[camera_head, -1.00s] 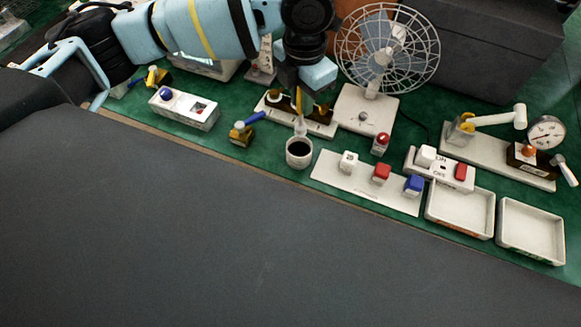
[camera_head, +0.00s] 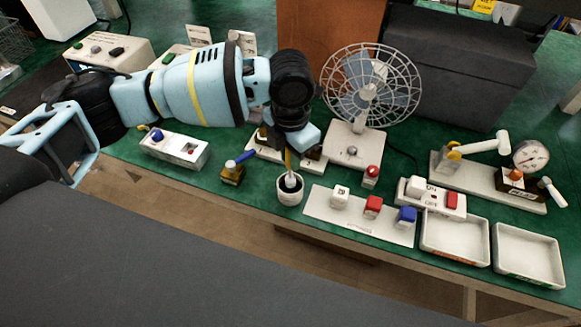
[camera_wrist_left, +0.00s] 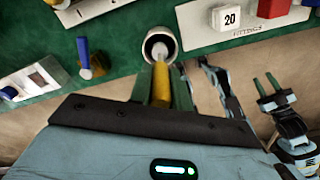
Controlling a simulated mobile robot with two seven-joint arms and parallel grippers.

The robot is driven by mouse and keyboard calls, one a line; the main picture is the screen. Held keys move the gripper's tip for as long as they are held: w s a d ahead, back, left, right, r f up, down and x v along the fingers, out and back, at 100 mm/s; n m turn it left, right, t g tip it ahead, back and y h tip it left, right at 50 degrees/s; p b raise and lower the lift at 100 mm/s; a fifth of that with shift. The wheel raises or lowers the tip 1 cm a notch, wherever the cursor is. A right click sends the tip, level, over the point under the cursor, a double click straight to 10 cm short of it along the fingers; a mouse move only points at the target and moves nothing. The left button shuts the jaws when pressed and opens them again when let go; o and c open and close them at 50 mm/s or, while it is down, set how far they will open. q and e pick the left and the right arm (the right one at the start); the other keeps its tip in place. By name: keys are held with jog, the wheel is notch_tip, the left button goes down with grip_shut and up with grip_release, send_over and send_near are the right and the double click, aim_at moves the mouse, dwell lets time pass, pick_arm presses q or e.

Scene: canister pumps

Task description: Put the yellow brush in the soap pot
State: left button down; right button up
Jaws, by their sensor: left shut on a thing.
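My left gripper (camera_head: 288,150) is shut on the yellow brush (camera_wrist_left: 161,82), fingers on its yellow handle, pointing down. The brush's pale head (camera_head: 290,181) is at the mouth of the white soap pot (camera_head: 289,197), inside its rim. In the left wrist view the pot (camera_wrist_left: 149,36) is seen from above, with the pale head within its round opening. How deep the head sits, and whether it touches the bottom, I cannot tell. My right gripper (camera_wrist_left: 266,84) shows at the right of the wrist view, empty, with its green fingers apart.
A brass block with a blue handle (camera_head: 236,168) stands just left of the pot. A white plate with coloured knobs (camera_head: 327,211) lies close on the right. A fan (camera_head: 368,90) stands behind. The green bench's front edge is just in front of the pot.

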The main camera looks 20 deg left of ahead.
aim_at(291, 178)
pick_arm(q)
jog(key=shift+f, duration=2.3)
jog(key=shift+f, duration=0.2)
jog(key=c, duration=1.3)
grip_release()
jog(key=shift+r, duration=0.1)
notch_tip(291, 178, up, 12)
jog(key=shift+r, duration=0.1)
jog(key=shift+s, duration=0.1)
